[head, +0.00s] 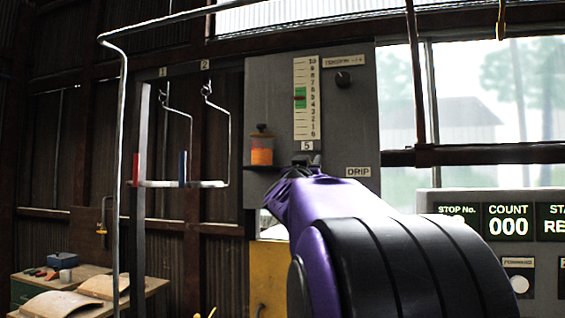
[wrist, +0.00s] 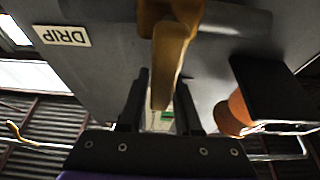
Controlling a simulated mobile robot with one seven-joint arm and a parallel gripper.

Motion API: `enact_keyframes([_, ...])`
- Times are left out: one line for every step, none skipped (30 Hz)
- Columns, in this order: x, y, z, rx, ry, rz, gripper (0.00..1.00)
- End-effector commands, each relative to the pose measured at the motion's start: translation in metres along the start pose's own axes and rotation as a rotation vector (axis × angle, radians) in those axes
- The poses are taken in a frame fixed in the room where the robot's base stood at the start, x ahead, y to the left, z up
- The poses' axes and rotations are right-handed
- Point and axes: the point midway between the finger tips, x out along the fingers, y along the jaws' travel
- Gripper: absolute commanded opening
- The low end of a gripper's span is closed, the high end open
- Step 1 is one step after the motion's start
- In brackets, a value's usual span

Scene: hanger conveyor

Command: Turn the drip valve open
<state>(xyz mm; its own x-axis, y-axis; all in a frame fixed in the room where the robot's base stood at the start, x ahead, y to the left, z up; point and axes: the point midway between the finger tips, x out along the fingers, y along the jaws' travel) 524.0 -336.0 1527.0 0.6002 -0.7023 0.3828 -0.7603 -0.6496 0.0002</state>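The drip valve shows in the wrist view as a brass-coloured lever (wrist: 170,65) on the grey panel, beside the upside-down DRIP label (wrist: 62,36). My gripper (wrist: 160,108) is open, with one dark finger on each side of the lever's end. A gap shows between the fingers, and I cannot tell whether either one touches the lever. In the head view my gripper (head: 307,160) is at the lower part of the panel, left of the DRIP label (head: 358,171). My arm hides the valve there.
An orange-filled oil cup (head: 261,150) stands on a small shelf just left of my gripper. Above is a scale (head: 307,98) with a green marker; a 5 tag (head: 307,146) sits below it. Wire hangers (head: 180,184) are at left, and a control box (head: 508,222) is at right.

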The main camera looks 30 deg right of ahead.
Motion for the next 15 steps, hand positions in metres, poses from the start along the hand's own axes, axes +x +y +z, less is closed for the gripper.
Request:
enact_keyframes([0.0,0.0,0.0,0.0,0.0,0.0,0.22])
enact_keyframes([0.0,0.0,0.0,0.0,0.0,0.0,0.17])
enact_keyframes([0.0,0.0,0.0,0.0,0.0,0.0,0.09])
enact_keyframes([0.0,0.0,0.0,0.0,0.0,0.0,0.04])
enact_keyframes([0.0,0.0,0.0,0.0,0.0,0.0,0.0])
enact_keyframes([0.0,0.0,0.0,0.0,0.0,0.0,0.0])
enact_keyframes([0.0,0.0,0.0,0.0,0.0,0.0,0.0])
enact_keyframes([0.0,0.0,0.0,0.0,0.0,0.0,0.0])
enact_keyframes([0.0,0.0,0.0,0.0,0.0,0.0,0.0])
enact_keyframes([0.0,0.0,0.0,0.0,0.0,0.0,0.0])
enact_keyframes([0.0,0.0,0.0,0.0,0.0,0.0,0.0])
enact_keyframes([0.0,0.0,0.0,0.0,0.0,0.0,0.0])
enact_keyframes([0.0,0.0001,0.0,0.0,0.0,0.0,0.0])
enact_keyframes([0.0,0.0001,0.0,0.0,0.0,0.0,0.0])
enact_keyframes([0.0,0.0001,0.0,0.0,0.0,0.0,0.0])
